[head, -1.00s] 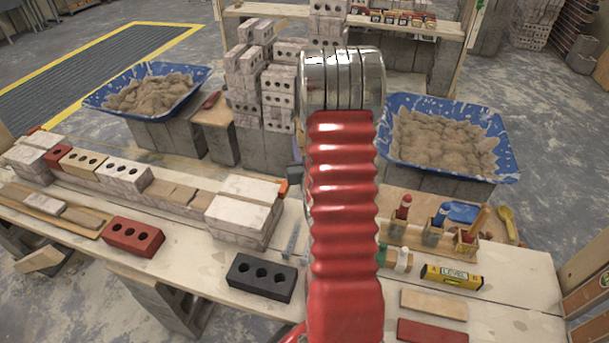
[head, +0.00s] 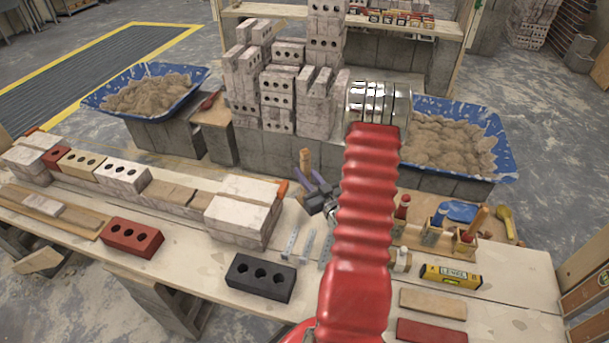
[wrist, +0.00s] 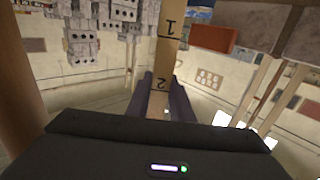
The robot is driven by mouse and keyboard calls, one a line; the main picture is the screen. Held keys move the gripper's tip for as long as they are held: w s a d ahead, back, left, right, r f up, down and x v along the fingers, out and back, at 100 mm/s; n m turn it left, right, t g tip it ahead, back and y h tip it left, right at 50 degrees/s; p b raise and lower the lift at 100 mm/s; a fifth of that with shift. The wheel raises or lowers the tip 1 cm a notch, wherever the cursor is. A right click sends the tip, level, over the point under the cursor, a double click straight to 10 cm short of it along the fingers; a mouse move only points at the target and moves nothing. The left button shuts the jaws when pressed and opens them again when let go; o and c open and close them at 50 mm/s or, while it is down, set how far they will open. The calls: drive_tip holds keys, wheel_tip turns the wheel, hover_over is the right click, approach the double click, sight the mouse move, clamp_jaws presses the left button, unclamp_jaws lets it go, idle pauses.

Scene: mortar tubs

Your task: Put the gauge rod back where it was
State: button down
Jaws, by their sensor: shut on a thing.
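The gauge rod is a pale wooden stick with black marks and the numbers 1 and 2, seen in the wrist view (wrist: 167,50). In the head view a short wooden piece of the gauge rod (head: 305,159) shows by the purple fingers. In the wrist view the fingers of my gripper (wrist: 163,98) close on both sides of the rod near the 2. The rod's far end is hidden or too small to tell.
The bench (head: 190,225) carries white blocks (head: 240,212), a black brick (head: 261,277), a red brick (head: 132,237), a yellow level (head: 450,275) and a tool holder (head: 435,238). Blue mortar tubs stand behind, left (head: 100,100) and right (head: 490,125). A brick stack (head: 280,95) rises between them.

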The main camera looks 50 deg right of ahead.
sight(308, 168)
drive_tip(key=shift+f, duration=0.15)
drive_tip(key=shift+f, duration=3.3)
drive_tip(key=c, duration=1.5)
unclamp_jaws()
drive_tip(key=shift+r, duration=4.95)
